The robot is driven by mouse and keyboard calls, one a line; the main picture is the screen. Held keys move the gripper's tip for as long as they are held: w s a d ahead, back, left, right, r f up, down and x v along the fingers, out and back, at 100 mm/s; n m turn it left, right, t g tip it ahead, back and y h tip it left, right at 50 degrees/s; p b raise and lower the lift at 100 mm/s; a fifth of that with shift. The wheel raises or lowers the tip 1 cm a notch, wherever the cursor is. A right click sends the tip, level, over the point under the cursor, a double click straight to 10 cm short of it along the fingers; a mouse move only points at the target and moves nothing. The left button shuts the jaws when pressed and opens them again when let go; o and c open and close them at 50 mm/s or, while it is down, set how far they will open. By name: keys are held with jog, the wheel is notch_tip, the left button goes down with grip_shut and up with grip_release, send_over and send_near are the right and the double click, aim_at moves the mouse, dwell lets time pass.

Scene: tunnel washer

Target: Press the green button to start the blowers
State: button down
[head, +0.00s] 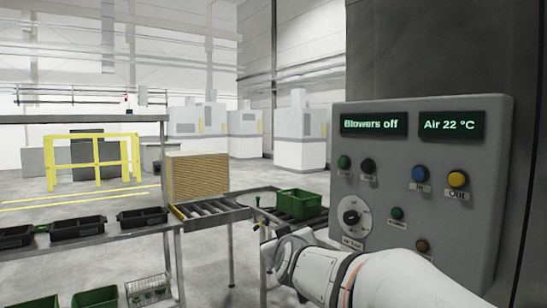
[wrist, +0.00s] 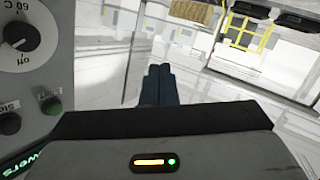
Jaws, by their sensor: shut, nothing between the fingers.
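A grey control panel (head: 385,190) stands at the right in the head view; its display (head: 374,124) reads "Blowers off". A green button (head: 344,163) is at its upper left, with a black button (head: 368,166) to its right. A smaller green button (head: 397,213) sits lower, right of the dial (head: 352,215). In the wrist view the upper green button (wrist: 52,105) and black button (wrist: 10,123) show at the left edge. My gripper (wrist: 158,72) is shut and empty, to the side of the panel and apart from the green button.
The panel also has blue (head: 419,174), yellow (head: 457,179) and brown (head: 422,246) buttons. A roller conveyor (head: 210,212) with a green crate (head: 299,204) lies beyond my arm. Black trays (head: 78,230) stand on a rack at the left. Open floor shows behind.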

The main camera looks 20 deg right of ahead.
aim_at(338, 161)
jog(key=w+d+r+m+t+h+p, duration=0.1)
jog(key=w+d+r+h, duration=0.1)
jog(key=r, duration=0.5)
jog(key=w+d+r+t+h+p, duration=0.1)
jog(key=d+r+t+h+p, duration=0.1)
jog(key=d+r+h, duration=0.3)
notch_tip(338, 161, up, 3)
jog(key=shift+w+d+r+m, duration=0.1)
jog(key=shift+w+d+m, duration=0.25)
jog(key=shift+w+m, duration=0.05)
jog(key=w+d, duration=0.3)
jog(key=d, duration=0.5)
jog(key=shift+b, duration=0.4)
jog(key=shift+d, duration=0.3)
dwell(0.6)
jog(key=shift+w+d+b, duration=0.1)
jog(key=shift+d+b, duration=0.1)
jog(key=shift+b, duration=0.2)
jog(key=shift+w+d+b, duration=0.15)
jog(key=shift+d+b, duration=0.15)
jog(key=shift+d, duration=0.2)
dwell(0.5)
jog(key=shift+a, duration=0.15)
jog(key=shift+s+a+b, duration=0.3)
jog(key=shift+a, duration=0.4)
